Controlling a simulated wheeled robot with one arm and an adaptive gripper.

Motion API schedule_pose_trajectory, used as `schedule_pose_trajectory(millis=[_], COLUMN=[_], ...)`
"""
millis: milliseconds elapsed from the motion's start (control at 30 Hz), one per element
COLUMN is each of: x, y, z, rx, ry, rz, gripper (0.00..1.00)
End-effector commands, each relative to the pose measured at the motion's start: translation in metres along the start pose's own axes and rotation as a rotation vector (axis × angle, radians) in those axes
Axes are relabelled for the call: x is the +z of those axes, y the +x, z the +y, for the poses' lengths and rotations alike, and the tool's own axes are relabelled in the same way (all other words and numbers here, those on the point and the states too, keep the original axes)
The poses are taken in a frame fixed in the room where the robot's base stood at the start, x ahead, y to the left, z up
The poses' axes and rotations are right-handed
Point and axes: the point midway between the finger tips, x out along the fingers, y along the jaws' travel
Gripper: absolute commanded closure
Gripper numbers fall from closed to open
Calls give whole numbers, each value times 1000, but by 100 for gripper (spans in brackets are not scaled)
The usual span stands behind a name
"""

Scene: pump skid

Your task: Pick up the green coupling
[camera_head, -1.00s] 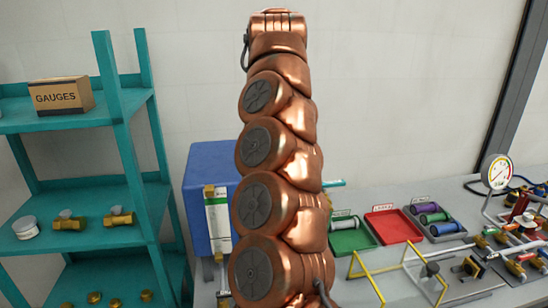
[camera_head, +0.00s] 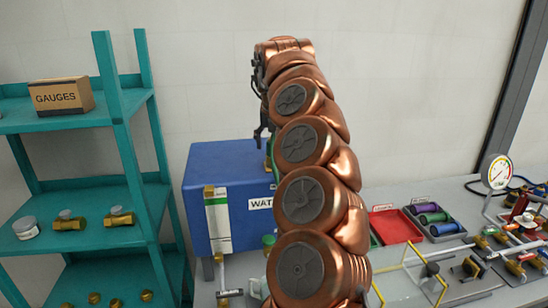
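A green coupling (camera_head: 434,217) lies on its side in the dark tray (camera_head: 449,238) on the bench at the right, between a purple coupling (camera_head: 425,207) and a blue coupling (camera_head: 444,228). My gripper (camera_head: 261,137) hangs in front of the upper right part of the blue box, high above the bench and well to the left of the tray. My arm partly hides its dark fingers, so I cannot tell whether they are open or shut.
A red tray (camera_head: 396,227) stands just left of the dark tray. Yellow frames (camera_head: 407,252), a pressure gauge (camera_head: 499,171) and pipe fittings crowd the right side. A blue box (camera_head: 232,190) stands behind my arm. A teal shelf (camera_head: 122,150) stands at the left.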

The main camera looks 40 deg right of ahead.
Motion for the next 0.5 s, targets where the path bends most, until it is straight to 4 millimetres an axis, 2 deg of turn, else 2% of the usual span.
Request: schedule_pose_trajectory(millis=[200,500], x=[0,0], y=[12,13], z=[0,0], rx=[0,1], ry=[0,1], rz=[2,2], gripper=[22,24])
